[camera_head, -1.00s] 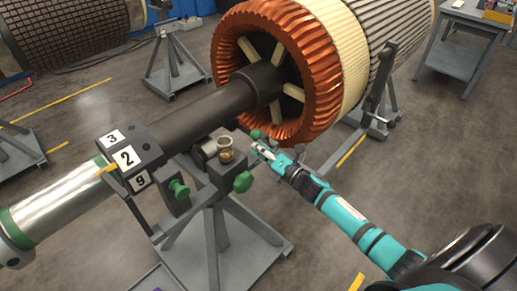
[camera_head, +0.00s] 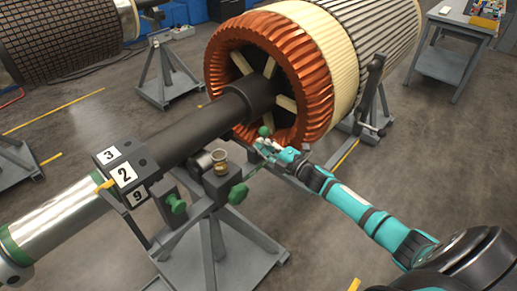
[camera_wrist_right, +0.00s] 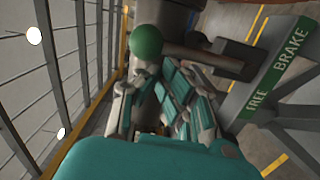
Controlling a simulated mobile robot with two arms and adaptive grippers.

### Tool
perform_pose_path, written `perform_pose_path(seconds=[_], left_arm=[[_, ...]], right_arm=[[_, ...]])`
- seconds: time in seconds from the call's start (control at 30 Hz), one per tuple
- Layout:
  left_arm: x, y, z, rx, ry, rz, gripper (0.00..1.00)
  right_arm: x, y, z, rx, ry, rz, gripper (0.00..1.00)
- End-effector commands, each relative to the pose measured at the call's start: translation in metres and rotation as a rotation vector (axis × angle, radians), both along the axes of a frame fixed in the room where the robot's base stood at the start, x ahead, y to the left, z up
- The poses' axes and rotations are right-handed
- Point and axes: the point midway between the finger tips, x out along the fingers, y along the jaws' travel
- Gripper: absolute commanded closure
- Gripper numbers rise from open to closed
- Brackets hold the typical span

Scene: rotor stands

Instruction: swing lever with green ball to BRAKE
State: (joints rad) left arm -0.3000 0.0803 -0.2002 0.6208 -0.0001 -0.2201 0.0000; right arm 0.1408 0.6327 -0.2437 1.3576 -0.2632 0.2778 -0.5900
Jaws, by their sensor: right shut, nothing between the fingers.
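The green ball (camera_head: 264,131) of the lever shows just in front of the copper-coloured winding in the head view. It also shows large near the top of the right wrist view (camera_wrist_right: 146,41). My right gripper (camera_head: 268,147) is beside the ball, with its fingertips close below it. It is shut with nothing held; whether it touches the ball or lever I cannot tell. My left gripper is not in view.
The big rotor (camera_head: 300,70) lies behind the gripper. A grey table (camera_head: 453,50) stands at the back right. Floor at right is clear.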

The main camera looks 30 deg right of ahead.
Motion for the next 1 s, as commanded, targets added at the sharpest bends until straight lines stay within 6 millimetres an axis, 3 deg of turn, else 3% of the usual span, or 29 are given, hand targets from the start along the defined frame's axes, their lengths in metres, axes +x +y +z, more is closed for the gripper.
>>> perform_pose_path(seconds=[0.53,1.0], left_arm=[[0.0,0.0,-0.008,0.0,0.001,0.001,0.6],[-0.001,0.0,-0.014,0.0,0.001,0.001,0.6]], right_arm=[[0.015,-0.042,0.001,0.419,0.146,-0.001,1.0],[0.019,-0.053,-0.001,0.43,0.149,0.001,1.0]])
